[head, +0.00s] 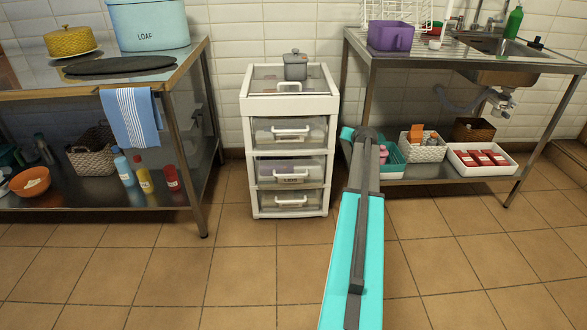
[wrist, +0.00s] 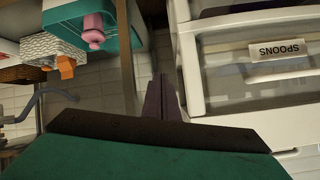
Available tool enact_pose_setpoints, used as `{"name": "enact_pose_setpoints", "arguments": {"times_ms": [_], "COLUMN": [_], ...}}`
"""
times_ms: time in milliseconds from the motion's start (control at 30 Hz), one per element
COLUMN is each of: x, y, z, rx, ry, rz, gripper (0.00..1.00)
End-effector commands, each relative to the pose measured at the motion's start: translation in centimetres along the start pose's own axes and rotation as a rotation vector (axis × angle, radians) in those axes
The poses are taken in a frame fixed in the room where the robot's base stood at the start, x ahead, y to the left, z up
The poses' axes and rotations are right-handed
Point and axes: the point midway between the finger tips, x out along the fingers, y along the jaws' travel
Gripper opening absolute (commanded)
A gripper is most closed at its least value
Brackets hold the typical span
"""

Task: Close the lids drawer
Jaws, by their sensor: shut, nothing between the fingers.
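The white drawer unit (head: 245,150) stands against the tiled wall, with clear fronts and white handles. A label that seems to read LIDS (head: 292,180) is on a lower-middle drawer, the lids drawer (head: 262,180). I cannot tell surely how far that drawer stands out. In the wrist view a drawer front labelled SPOONS (wrist: 280,50) shows at the right, upside down. My gripper (wrist: 163,82) is shut and empty, beside the unit and apart from the SPOONS front. In the head view my arm reaches to the unit's right and its fingertips are hidden.
A grey pot (head: 295,66) stands on the unit. A steel table (head: 205,150) is left and a sink table (head: 365,85) right. A teal basket (head: 396,170) on the right table's shelf is close to my gripper. The tiled floor in front is clear.

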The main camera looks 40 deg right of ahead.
Motion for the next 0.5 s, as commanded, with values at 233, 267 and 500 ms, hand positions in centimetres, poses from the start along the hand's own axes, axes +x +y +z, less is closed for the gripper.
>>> {"name": "enact_pose_setpoints", "arguments": {"times_ms": [233, 267, 500], "x": [-0.22, -0.25, -0.70], "y": [0.26, 0.25, -0.05], "z": [-0.06, -0.05, 0.31], "rx": [0.265, 0.296, 0.548], "ry": [0.121, 0.137, 0.259], "rz": [0.023, 0.023, -0.005], "gripper": [0.00, 0.00, 0.00]}}
